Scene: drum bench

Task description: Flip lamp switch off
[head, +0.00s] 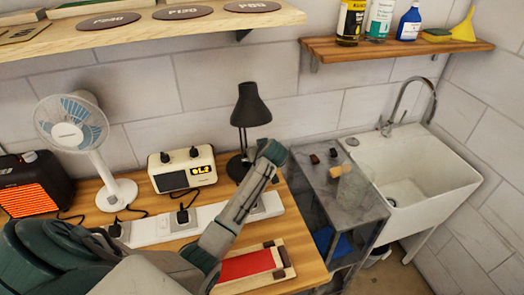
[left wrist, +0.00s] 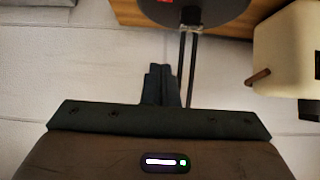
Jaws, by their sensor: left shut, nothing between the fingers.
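The black desk lamp (head: 251,106) stands at the back of the wooden bench against the tiled wall. In the left wrist view its dark round base (left wrist: 205,12) is at the top edge, with a small red part (left wrist: 165,2) that may be the switch, cut off by the frame. The thin lamp stem (left wrist: 189,65) runs down beside my fingers. My left gripper (left wrist: 161,72) is shut and empty, beside the stem. In the head view the end of my left arm (head: 268,158) is right of the lamp stem and hides part of the base. My right gripper is not in view.
A white power strip (head: 150,232) with plugs lies in front. A fan (head: 72,125) and a glowing heater (head: 38,188) are farther left. A sink (head: 425,165) is right.

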